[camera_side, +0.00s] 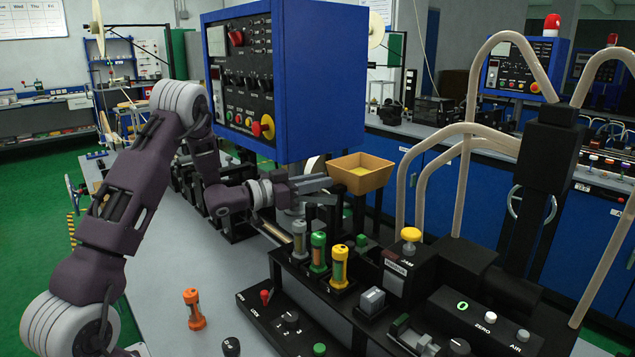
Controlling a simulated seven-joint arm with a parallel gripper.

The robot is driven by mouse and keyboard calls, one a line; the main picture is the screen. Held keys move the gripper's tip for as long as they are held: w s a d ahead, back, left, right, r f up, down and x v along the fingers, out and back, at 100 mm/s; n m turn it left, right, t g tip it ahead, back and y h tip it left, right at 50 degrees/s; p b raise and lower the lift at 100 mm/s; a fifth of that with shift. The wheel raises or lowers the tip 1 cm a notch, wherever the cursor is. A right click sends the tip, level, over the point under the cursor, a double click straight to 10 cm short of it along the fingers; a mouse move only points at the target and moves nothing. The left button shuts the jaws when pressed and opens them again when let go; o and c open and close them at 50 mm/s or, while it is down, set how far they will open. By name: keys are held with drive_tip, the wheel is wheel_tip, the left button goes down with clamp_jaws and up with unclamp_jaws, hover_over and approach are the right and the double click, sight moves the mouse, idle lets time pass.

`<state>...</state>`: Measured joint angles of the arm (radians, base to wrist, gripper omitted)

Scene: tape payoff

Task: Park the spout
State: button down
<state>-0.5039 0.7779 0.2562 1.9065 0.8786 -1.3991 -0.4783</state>
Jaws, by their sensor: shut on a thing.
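My gripper (312,184) reaches in from the left, below the blue control cabinet, with its grey fingers pointing right. It is shut on a grey part, mostly hidden by the fingers; I cannot tell for certain that this is the spout. The fingertips are just left of and slightly below a tan open-topped hopper (361,172) with yellowish contents. A black stand (326,212) is directly under the fingertips; I cannot tell whether they touch it.
A blue control cabinet (318,80) hangs above my gripper. An orange-capped vial (194,309) stands on the grey bench. Pale curved tubes (465,170) rise at right.

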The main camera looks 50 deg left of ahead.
drive_tip(key=shift+w+r, duration=0.1)
drive_tip(key=c, duration=1.3)
unclamp_jaws()
drive_tip(key=s, duration=0.3)
drive_tip(key=s+a, duration=0.1)
drive_tip(key=s, duration=0.3)
drive_tip(key=shift+a, duration=0.2)
